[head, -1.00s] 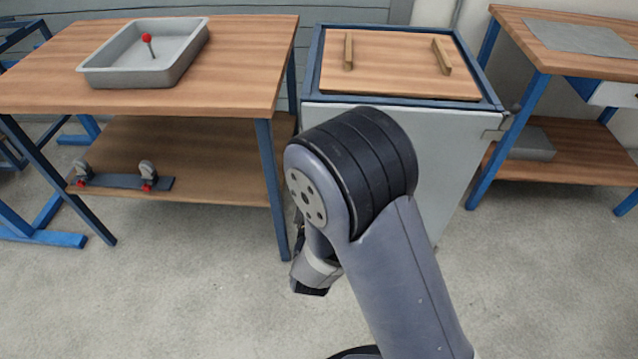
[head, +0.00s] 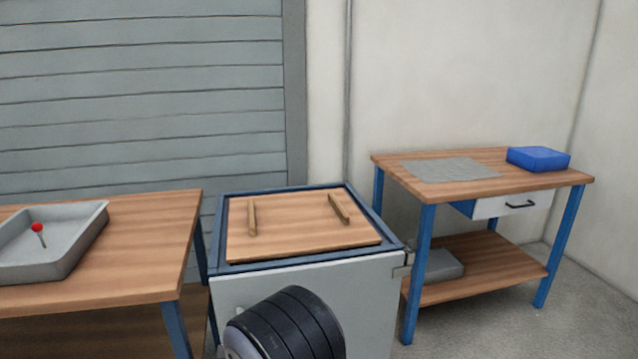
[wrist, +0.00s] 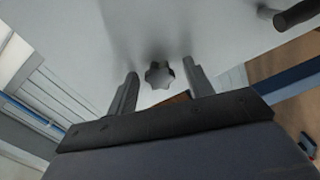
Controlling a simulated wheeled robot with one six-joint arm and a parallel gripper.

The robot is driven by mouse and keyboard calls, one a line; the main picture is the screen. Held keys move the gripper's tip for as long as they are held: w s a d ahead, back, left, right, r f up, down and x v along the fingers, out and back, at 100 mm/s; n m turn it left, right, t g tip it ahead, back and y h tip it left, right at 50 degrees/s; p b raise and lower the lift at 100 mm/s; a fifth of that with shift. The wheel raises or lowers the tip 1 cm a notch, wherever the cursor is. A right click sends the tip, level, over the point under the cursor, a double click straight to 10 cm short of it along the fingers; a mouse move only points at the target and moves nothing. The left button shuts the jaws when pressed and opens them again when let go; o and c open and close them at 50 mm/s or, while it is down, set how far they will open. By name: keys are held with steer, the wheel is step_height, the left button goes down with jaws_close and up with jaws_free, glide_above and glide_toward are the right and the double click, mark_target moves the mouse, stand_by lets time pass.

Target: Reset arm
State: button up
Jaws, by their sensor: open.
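My gripper (wrist: 160,92) shows in the wrist view with its two fingers apart and nothing between them touching either finger. A dark star-shaped knob (wrist: 159,74) sits on a pale grey panel beyond the fingertips, in line with the gap. The distance to it is hard to judge. In the head view only a rounded dark joint of my arm shows at the bottom, in front of the grey cabinet (head: 370,310). My gripper is hidden there.
A wooden board with two wooden bars (head: 300,232) lies on the cabinet top. A bench (head: 140,260) at left holds a grey tray (head: 75,255) with a red-balled stick. A bench (head: 480,195) at right bears a grey sheet (head: 450,170) and a blue box (head: 538,158).

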stand_by(0.5)
steer(key=p+v, duration=0.2)
steer(key=v, duration=0.9)
steer(key=w+a+m+b, duration=0.2)
steer(key=w+m+b, duration=0.6)
steer(key=m, duration=1)
steer(key=b, duration=0.3)
steer(key=shift+w, duration=0.4)
steer(key=shift+a+f, duration=0.1)
steer(key=shift+f, duration=0.05)
